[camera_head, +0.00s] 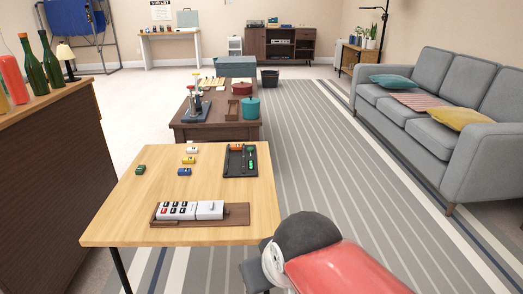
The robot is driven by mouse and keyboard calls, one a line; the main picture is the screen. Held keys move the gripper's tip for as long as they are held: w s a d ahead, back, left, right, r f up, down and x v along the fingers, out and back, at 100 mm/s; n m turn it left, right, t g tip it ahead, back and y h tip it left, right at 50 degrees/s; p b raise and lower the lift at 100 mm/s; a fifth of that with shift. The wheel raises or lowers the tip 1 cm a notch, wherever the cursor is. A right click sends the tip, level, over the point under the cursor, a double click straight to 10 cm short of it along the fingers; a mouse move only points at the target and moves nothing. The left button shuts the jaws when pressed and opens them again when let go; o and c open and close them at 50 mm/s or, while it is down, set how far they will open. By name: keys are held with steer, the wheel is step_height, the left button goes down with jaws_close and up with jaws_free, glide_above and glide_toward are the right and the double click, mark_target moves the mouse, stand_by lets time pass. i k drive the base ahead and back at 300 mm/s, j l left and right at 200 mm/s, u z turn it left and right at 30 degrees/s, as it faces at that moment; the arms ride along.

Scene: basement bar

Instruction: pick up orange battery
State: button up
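A small yellow-orange block (188,160), the closest match to the orange battery, lies on the light wooden table (120,215) left of the dark tray. It is too small to tell its shape well. A white-topped block (192,150) lies just behind it and a blue block (184,171) just in front. A green block (140,169) lies apart to the left. My red and dark grey arm enters at the bottom right, beyond the table's near right corner. A dark part beside it may be my gripper; no fingers show, so its opening is unclear. The arm is well apart from the blocks.
A dark tray (228,171) with several small items stands at the table's back right. A brown tray (237,216) holding a white device (209,210) with buttons lies near the front. A bar counter (45,150) with bottles stands left; a sofa (470,175) stands right.

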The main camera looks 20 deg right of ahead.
mark_target(235, 146)
steer(key=l+u, duration=0.3)
steer(key=l, duration=1.5)
steer(key=i+l+u, duration=0.15)
steer(key=i+l, duration=0.3)
steer(key=i+l+u, duration=0.1)
steer(key=i+l, duration=0.3)
steer(key=l, duration=0.15)
steer(key=i, duration=0.6)
steer(key=j+u, duration=0.05)
